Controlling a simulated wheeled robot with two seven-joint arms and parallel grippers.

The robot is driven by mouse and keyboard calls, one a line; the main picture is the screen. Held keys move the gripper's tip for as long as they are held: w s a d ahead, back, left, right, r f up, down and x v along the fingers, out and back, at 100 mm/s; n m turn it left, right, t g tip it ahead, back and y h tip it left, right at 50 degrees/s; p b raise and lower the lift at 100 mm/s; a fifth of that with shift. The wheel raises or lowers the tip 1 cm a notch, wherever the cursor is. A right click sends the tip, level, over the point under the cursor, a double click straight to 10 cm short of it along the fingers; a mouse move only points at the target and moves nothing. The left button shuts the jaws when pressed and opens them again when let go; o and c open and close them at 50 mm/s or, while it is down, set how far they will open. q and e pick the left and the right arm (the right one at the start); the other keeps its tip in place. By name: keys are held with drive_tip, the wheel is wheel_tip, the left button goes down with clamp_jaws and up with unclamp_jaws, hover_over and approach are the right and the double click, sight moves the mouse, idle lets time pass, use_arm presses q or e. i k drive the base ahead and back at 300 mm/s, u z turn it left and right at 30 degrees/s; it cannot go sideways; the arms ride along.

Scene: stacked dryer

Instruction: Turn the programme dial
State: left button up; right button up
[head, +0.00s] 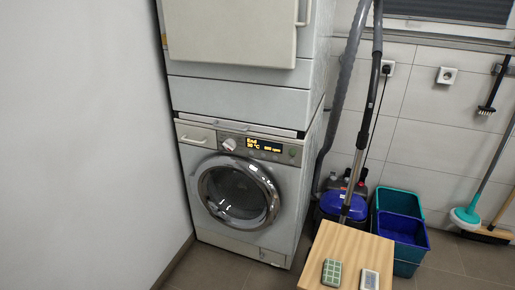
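The programme dial (229,144) is a small round light knob on the control panel of the front-loading washing machine (284,215). It sits left of the dark display (264,146), which shows orange text reading "End", a °C value and an rpm value. The machine's round door (270,196) is closed below the panel. A second appliance (234,35), a white dryer, is stacked on top. Neither of my grippers is in the head view.
A wooden-topped stand (346,252) at the lower right holds two small items. A vacuum hose (343,90), a blue-lidded vacuum (344,207) and nested buckets (403,228) stand right of the machine. The white wall (90,140) is close on the left. Floor shows in front.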

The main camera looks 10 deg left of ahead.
sight(230, 144)
drive_tip(key=z, duration=0.05)
drive_tip(key=k, duration=0.35)
drive_tip(key=u, duration=0.1)
drive_tip(key=i, duration=1.55)
drive_tip(key=u, duration=2.1)
